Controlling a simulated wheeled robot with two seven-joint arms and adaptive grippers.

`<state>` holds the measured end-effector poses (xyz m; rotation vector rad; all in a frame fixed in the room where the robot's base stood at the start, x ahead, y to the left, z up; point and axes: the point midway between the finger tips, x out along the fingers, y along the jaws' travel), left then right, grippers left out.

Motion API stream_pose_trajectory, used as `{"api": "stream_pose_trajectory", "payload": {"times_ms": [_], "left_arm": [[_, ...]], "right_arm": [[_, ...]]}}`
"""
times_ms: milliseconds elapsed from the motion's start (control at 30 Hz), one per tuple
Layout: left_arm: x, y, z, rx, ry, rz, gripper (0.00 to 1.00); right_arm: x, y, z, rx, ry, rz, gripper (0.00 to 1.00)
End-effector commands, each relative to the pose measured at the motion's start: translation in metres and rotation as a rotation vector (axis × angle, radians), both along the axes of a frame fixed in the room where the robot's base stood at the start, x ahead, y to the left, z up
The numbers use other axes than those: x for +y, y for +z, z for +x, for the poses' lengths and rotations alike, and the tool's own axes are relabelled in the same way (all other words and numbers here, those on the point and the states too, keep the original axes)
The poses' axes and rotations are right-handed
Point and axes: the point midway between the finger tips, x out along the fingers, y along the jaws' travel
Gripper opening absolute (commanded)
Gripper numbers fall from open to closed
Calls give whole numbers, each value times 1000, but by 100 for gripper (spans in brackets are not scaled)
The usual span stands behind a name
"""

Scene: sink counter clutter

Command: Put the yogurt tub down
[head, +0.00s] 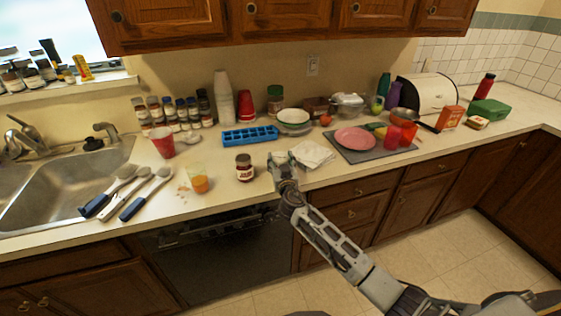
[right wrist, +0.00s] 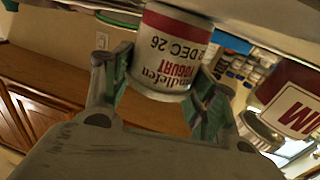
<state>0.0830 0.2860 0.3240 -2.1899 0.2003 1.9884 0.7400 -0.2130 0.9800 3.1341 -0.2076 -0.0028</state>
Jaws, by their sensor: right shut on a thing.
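The yogurt tub (right wrist: 172,50), white with red lettering and a red band, is between the two fingers of my right gripper (right wrist: 160,85) in the right wrist view. The fingers are shut on its sides. That view is turned over, and the tub's printing appears upside down. In the head view my right gripper (head: 283,160) is over the counter's front part, just right of a dark jar with a white label (head: 244,168). It hides most or all of the tub there. I cannot tell whether the tub touches the counter (head: 225,215). My left gripper is not in view.
A folded white cloth (head: 312,154) lies just right of the gripper, and a blue ice tray (head: 250,135) behind it. A pink plate (head: 355,138) is on a grey mat farther right.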

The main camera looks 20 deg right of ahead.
Motion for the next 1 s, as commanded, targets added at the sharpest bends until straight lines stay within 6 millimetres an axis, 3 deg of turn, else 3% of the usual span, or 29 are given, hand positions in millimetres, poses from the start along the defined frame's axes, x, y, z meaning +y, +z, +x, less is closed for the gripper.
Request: {"api": "stream_pose_trajectory", "payload": {"times_ms": [467, 500, 633, 1000], "left_arm": [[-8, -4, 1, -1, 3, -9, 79], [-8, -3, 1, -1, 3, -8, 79], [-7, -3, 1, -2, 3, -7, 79], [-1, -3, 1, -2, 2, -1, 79]], "right_arm": [[0, -2, 0, -1, 0, -1, 30], [0, -2, 0, 0, 0, -1, 62], [0, -2, 0, 0, 0, -1, 79], [0, -1, 0, 0, 0, -1, 80]]}}
